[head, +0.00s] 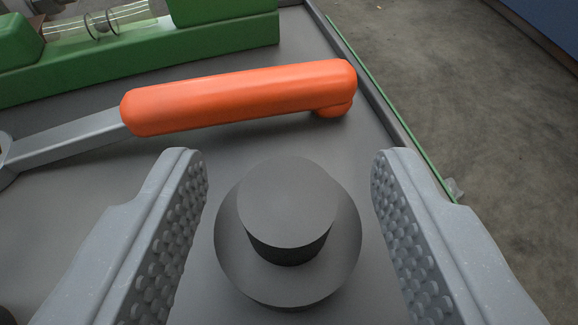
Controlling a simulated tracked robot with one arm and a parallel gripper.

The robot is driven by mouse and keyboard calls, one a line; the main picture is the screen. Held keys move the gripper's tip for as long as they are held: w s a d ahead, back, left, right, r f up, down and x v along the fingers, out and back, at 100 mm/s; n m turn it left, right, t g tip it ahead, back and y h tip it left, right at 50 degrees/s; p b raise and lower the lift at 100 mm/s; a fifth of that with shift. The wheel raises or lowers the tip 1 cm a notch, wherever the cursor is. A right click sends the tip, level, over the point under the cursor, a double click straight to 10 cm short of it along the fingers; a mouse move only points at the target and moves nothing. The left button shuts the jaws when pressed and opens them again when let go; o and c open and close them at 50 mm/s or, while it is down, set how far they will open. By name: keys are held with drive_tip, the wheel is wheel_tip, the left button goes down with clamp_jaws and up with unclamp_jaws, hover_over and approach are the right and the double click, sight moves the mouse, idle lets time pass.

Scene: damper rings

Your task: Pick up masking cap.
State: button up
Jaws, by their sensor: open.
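The masking cap (288,215) looks like a dark grey stepped piece, a narrower cylinder on top of a wide round flange. It stands upright on the grey bench surface in the lower middle of the head view. My gripper (288,165) is open, with one studded finger to the left of the cap and one to the right. There is a visible gap between the cap and each finger, and neither touches it. Nothing is held. The cap's underside is hidden.
A tool with an orange handle (240,95) and a flat metal shank lies just beyond the cap. A green fixture (150,57) with a clear tube stands at the back left. The bench's raised edge (375,100) runs along the right, with concrete floor beyond.

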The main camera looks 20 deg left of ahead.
sight(289, 178)
drive_tip(key=x, duration=0.3)
drive_tip(key=shift+w+f+b, duration=0.1)
drive_tip(key=shift+f+b, duration=0.1)
drive_tip(key=shift+b, duration=0.2)
drive_tip(key=shift+c, duration=0.3)
clamp_jaws()
